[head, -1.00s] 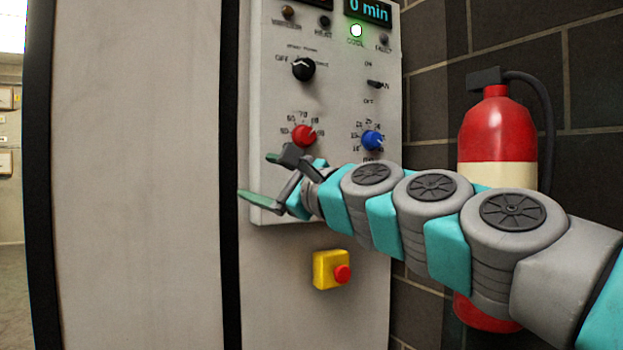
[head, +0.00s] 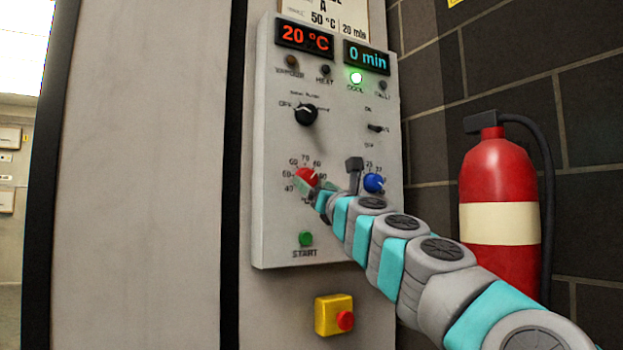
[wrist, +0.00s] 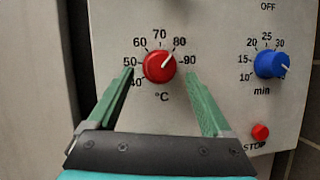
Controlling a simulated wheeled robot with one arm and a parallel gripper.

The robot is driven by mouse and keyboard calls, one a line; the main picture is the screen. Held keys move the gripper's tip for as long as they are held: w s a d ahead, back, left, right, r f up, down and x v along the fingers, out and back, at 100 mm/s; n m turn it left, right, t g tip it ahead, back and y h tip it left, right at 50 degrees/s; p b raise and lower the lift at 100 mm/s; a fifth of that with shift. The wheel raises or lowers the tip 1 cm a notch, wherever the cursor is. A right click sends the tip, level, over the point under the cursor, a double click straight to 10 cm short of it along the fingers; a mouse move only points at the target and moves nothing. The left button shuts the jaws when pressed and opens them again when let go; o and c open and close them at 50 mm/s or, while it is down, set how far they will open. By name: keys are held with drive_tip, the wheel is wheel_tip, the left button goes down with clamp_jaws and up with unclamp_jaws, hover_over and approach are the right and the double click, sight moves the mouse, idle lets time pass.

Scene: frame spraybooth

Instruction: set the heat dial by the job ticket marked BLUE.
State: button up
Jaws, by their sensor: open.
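The heat dial is a red knob (wrist: 159,67) on the panel, ringed by °C numbers; its white mark points between 80 and 90. It also shows in the head view (head: 306,177), partly behind a fingertip. My gripper (wrist: 159,76) is open in front of it, one green finger on each side of the knob in the wrist view. I cannot tell whether they touch it. In the head view my gripper (head: 330,173) is close to the panel. A job ticket (head: 325,18) above the panel reads 50 °C and 20 min; its heading is cut off, so BLUE cannot be read.
A blue minutes dial (wrist: 271,65) sits right of the heat dial, with a red STOP button (wrist: 260,131) below. Displays read 20 °C (head: 305,39) and 0 min (head: 367,57). A green START button (head: 305,239), yellow-red emergency button (head: 335,315) and extinguisher (head: 500,215) stand around my arm.

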sight(310, 180)
drive_tip(key=shift+p+x, duration=0.5)
drive_tip(key=shift+x, duration=1)
drive_tip(key=shift+r, duration=0.1)
clamp_jaws()
